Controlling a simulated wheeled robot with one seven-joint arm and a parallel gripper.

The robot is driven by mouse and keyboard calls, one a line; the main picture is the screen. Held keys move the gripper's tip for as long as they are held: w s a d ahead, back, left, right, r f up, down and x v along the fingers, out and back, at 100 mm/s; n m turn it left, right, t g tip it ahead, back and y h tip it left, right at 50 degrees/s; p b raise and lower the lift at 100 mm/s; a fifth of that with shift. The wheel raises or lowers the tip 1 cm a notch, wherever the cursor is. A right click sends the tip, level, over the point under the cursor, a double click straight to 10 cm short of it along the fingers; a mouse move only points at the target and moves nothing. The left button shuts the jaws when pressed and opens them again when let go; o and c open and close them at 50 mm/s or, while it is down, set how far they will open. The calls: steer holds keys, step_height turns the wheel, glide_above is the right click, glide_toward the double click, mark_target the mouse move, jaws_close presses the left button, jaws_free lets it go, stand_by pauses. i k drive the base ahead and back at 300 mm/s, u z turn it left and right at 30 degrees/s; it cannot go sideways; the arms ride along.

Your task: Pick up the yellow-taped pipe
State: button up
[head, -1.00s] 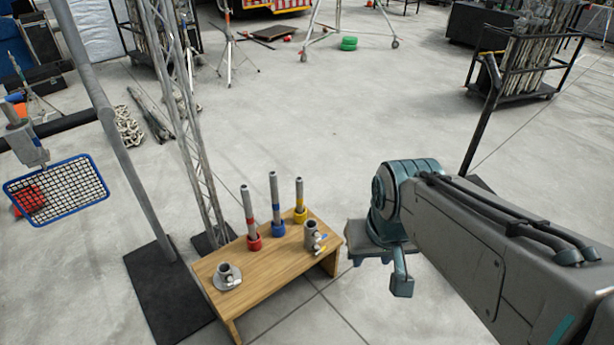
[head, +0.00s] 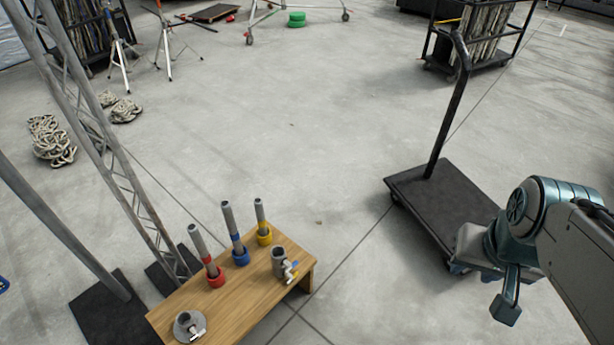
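The yellow-taped pipe (head: 259,212) is a thin grey tube. It stands upright in a yellow cup (head: 265,238) on the far right part of a small wooden table (head: 240,300). A blue-marked pipe (head: 230,218) and a red-marked pipe (head: 198,244) stand in matching cups to its left. My gripper (head: 482,287) is at the right, clear of the table and well away from the pipe. Its fingers look spread apart with nothing between them. One finger is mostly hidden behind the gripper body.
A clamp fitting (head: 280,263) and a round flanged fitting (head: 188,325) sit on the table. A lattice truss (head: 125,190) rises at the table's left. The floor behind the table is open.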

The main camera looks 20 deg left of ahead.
mark_target(258, 203)
steer(key=z, duration=0.1)
steer(key=i, duration=0.6)
steer(key=u, duration=0.75)
steer(key=i, duration=0.5)
steer(key=u, duration=0.55)
